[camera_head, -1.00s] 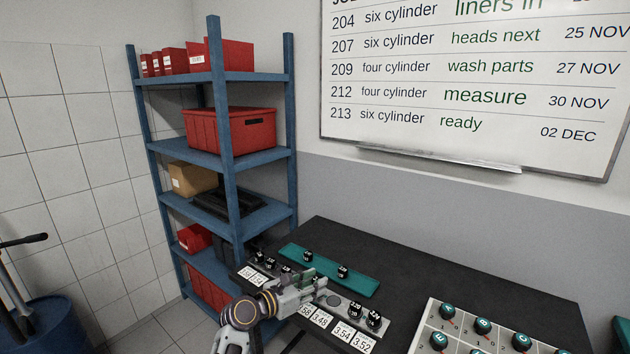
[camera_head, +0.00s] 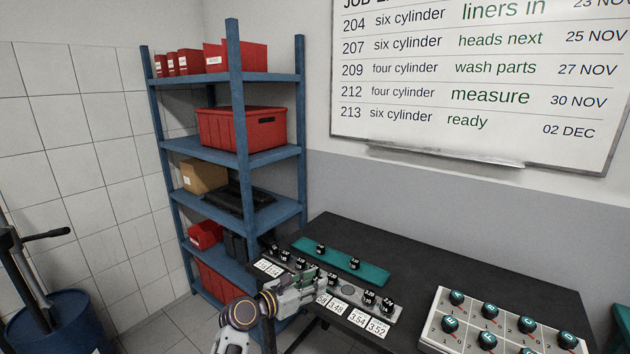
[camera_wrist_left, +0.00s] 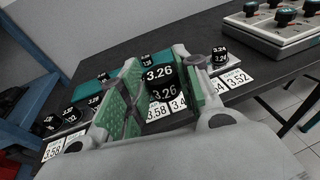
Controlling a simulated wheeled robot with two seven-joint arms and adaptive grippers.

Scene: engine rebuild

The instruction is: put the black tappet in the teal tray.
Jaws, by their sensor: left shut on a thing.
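My left gripper (camera_head: 308,284) is shut on a black tappet marked 3.26 (camera_wrist_left: 163,88), which shows between its green pads in the left wrist view. In the head view the gripper is over the grey tappet rack (camera_head: 348,290), and its fingers mostly hide the held tappet. I cannot tell whether the tappet is clear of the rack. The long teal tray (camera_head: 374,276) lies just behind the rack, with two black tappets on it (camera_head: 320,249) (camera_head: 354,263). My right gripper is not in view.
Several other black tappets (camera_head: 386,306) stand in the rack, with white number cards (camera_head: 357,318) along its front. A blue shelf (camera_head: 243,120) stands left.

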